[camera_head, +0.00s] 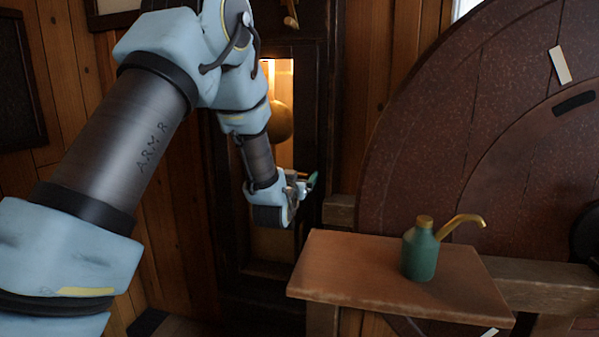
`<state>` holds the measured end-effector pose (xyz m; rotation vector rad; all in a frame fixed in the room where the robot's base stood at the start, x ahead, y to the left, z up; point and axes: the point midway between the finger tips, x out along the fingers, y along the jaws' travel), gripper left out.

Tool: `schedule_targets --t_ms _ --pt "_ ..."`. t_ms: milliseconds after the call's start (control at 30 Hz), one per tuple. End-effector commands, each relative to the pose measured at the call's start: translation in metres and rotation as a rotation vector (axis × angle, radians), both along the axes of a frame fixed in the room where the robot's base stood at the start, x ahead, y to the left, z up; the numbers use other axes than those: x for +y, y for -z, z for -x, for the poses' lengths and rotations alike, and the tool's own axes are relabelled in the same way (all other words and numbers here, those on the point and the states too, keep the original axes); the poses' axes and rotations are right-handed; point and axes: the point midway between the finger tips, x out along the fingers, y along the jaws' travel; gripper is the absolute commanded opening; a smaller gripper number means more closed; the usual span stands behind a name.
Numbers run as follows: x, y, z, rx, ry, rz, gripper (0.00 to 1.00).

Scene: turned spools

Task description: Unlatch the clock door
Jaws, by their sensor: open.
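The clock (314,100) is a tall dark wood case against the plank wall. Through its tall front opening I see a lit interior and a round brass pendulum bob (281,124). My arm crosses in front of the case and hides much of the door. My gripper (309,183) is open at the right side of the case front, around mid height. A small green and pale piece shows at its fingertips; I cannot tell whether it is the latch or part of the gripper. I cannot make out whether the gripper touches the door.
A wooden shelf (345,278) juts out at lower right of the clock. A green oil can (420,254) with a brass spout stands on it. A large dark red wheel (430,140) fills the right side behind the shelf. A dark frame (18,85) hangs at far left.

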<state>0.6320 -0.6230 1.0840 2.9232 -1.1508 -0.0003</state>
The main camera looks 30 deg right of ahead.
Motion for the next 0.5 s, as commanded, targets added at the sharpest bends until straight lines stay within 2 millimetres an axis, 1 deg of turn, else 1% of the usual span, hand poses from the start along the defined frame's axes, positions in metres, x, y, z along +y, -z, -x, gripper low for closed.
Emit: schedule_targets --t_ms 267,300,500 --pt "-0.0014 0.0003 -0.0017 0.000 0.000 0.000 0.90" --pt "-0.0014 0.0002 -0.0017 0.000 0.000 0.000 0.89" --pt "-0.0014 0.0001 -0.0016 0.000 0.000 0.000 0.66"
